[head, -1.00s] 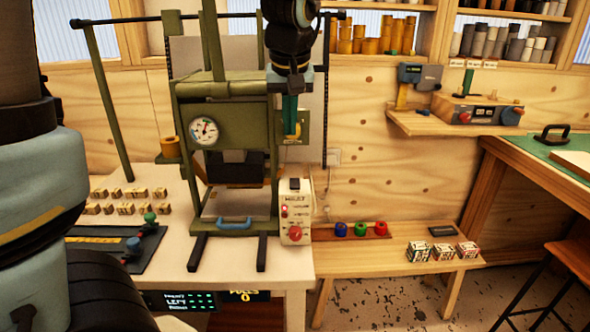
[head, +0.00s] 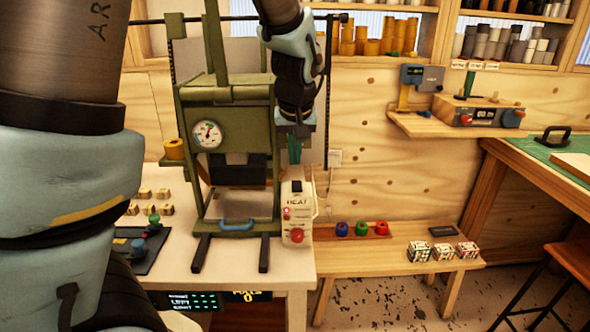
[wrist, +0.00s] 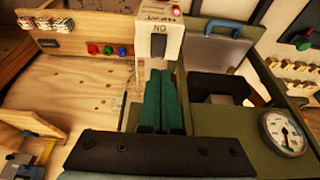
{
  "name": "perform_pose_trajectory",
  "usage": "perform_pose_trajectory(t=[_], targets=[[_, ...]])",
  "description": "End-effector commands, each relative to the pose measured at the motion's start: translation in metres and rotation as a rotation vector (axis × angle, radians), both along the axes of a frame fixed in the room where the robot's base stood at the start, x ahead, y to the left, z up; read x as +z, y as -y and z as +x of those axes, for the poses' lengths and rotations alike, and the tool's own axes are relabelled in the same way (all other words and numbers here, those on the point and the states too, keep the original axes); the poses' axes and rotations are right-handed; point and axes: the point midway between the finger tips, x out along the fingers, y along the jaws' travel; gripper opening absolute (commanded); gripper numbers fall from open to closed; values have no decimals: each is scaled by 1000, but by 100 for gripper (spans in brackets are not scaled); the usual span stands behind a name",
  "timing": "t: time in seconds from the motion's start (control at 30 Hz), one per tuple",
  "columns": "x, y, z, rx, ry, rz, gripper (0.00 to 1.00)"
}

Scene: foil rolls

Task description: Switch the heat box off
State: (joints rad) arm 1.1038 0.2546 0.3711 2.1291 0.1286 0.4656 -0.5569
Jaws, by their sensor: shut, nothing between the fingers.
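The heat box (head: 297,212) is a cream box labelled HEAT, standing on the bench at the right foot of the green press. Its front has a small red light (head: 286,212) and a red knob (head: 297,236). In the wrist view the fingertips (wrist: 161,75) appear just short of the switch. Whether they touch it, I cannot tell.
The green press (head: 228,130) with its dial stands close left of my gripper. Blue, green and red rolls (head: 361,229) and several small boxes (head: 443,251) are on the low bench at right. Wooden blocks (head: 153,200) lie at left.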

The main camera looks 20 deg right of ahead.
Motion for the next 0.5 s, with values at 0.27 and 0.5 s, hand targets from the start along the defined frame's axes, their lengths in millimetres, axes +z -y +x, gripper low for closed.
perform_pose_trajectory(t=[0.27, 0.5], targets=[[-41, 2, 9, 1, -2, 3, 0], [-56, 4, 11, -1, 0, -1, 0]])
